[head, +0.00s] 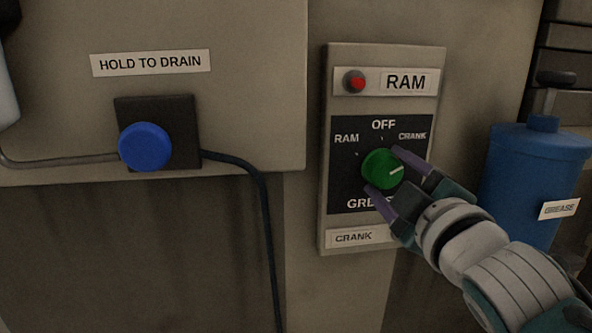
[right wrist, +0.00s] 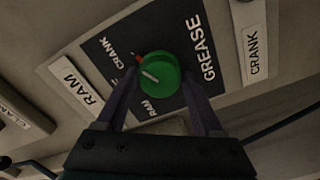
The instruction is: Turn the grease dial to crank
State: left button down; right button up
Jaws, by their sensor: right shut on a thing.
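The grease dial is a round green knob (head: 380,170) with a white pointer line, on a dark plate (head: 345,190) marked OFF, RAM, CRANK and GREASE. In the head view the pointer aims right and slightly up, a little below the CRANK label (head: 412,135). My right gripper (head: 383,170) is shut on the knob, one finger at its upper right and one at its lower side. The lower finger partly covers the GREASE label. The right wrist view shows the green knob (right wrist: 165,85) between both fingers. My left gripper is not in view.
A red lamp (head: 355,81) beside a RAM label sits above the dial; a CRANK tag (head: 353,238) is below. A blue button (head: 145,147) with a cable is to the left. A blue grease canister (head: 535,175) stands right, close to my right arm.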

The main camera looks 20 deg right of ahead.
jog(key=o, duration=1.4)
jog(key=shift+c, duration=0.2)
jog(key=shift+s, duration=0.1)
jog(key=p+v, duration=0.1)
jog(key=v, duration=0.8)
jog(key=shift+s+a+p, duration=0.15)
jog(key=shift+s+p, duration=0.15)
jog(key=shift+s, duration=0.05)
